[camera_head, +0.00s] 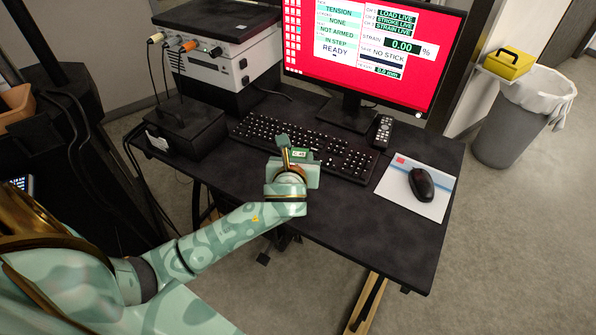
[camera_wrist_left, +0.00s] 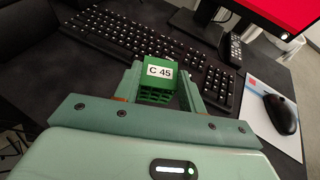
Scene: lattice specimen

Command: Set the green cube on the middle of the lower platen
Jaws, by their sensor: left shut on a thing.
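The green cube (camera_wrist_left: 157,82) shows in the left wrist view, with a white label reading "C 45" and an open lattice on its lower side. My left gripper (camera_wrist_left: 160,88) is shut on it, one finger on each side. In the head view the cube (camera_head: 299,154) is mostly hidden by my left gripper (camera_head: 296,150), and its label just shows. My right gripper is not in view. The lower platen is not in view in either picture.
The desk (camera_head: 370,240) bears a keyboard (camera_head: 340,158), a remote (camera_head: 383,131), a mouse (camera_head: 421,183) on a pad (camera_head: 393,184), a monitor (camera_head: 370,45) and a black box (camera_head: 185,130) with cables. A bin (camera_head: 510,130) stands at the right. The desk's front right is clear.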

